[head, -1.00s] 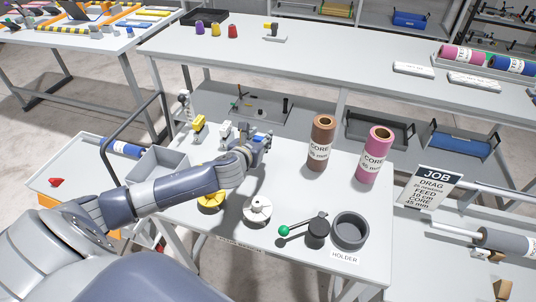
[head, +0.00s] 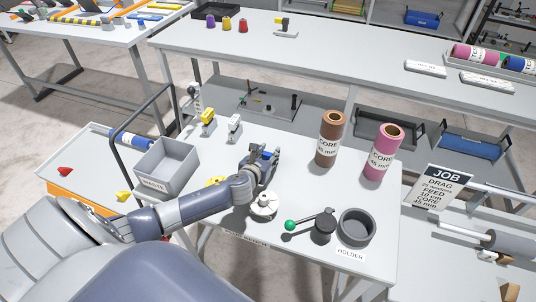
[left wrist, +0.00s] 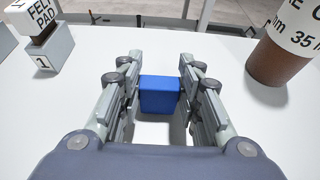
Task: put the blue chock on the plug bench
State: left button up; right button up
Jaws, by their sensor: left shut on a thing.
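My left gripper (head: 264,156) is over the near white bench (head: 290,150), just behind a white round plug (head: 264,203). It is shut on the blue chock (left wrist: 160,95), which sits between both fingers in the left wrist view. In the head view only a little blue shows at the fingertips. I cannot tell whether the chock touches the bench top or hangs just above it. No readable label shows which bench is the plug bench. My right gripper is not in view.
Brown (head: 330,140) and pink (head: 383,152) cores stand right of the gripper. A crank with a green knob (head: 291,225) and a grey holder ring (head: 357,228) are at the front right. A grey waste bin (head: 168,172) stands left. Small stands (head: 234,127) are behind.

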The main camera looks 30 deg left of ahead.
pick_arm(q)
jog(key=o, duration=0.7)
jog(key=shift+f, duration=0.1)
jog(key=o, duration=0.4)
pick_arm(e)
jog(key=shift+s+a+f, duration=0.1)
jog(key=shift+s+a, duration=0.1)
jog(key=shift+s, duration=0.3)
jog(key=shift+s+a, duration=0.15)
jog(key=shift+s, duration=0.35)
pick_arm(q)
jog(key=shift+s, duration=0.1)
jog(key=shift+s+d+r, duration=0.1)
jog(key=shift+s+r, duration=0.15)
jog(key=shift+s, duration=0.05)
jog(key=v, duration=1.1)
jog(key=shift+s, duration=0.1)
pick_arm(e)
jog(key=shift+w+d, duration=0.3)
